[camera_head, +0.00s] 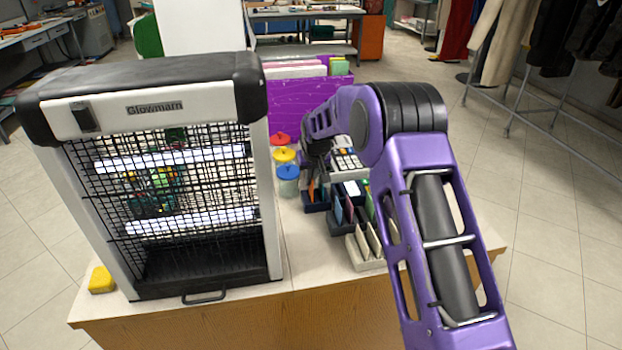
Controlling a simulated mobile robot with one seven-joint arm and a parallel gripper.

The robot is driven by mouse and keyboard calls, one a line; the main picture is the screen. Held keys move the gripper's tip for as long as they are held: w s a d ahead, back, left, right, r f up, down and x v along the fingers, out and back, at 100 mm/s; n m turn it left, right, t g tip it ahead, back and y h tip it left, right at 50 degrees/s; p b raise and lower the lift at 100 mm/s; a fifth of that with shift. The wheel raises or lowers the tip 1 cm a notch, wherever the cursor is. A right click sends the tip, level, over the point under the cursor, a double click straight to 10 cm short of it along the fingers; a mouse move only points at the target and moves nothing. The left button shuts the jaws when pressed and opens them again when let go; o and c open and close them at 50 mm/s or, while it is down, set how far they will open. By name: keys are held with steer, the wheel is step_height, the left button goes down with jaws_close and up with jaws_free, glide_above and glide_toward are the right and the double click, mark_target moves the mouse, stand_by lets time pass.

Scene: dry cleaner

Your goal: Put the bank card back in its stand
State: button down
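My gripper (318,155) is at the far end of my purple arm, low over the counter, above the small card holders. It is small and dark here, so its fingers and anything between them cannot be made out. A dark blue stand (316,206) sits just below it, with a thin orange card-like piece (312,190) showing at it. In front is another dark blue stand (341,228) with several upright cards. Nearest the front edge is a cream stand (368,264) with thin upright pieces. I cannot tell which item is the bank card.
A large heater (200,190) with a black grille fills the counter's left. Jars with red (280,139), yellow (284,156) and blue (288,172) lids stand beside it. A purple box (295,103) is behind. A yellow block (101,280) lies at left. The counter's front right (310,268) has bare room.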

steer(key=shift+f, duration=0.1)
steer(key=shift+f+b, duration=0.55)
steer(key=shift+f, duration=0.15)
steer(key=c, duration=1)
jaws_free()
steer(key=shift+r, duration=0.15)
steer(key=shift+r+p, duration=1.8)
steer(key=shift+r, duration=1.6)
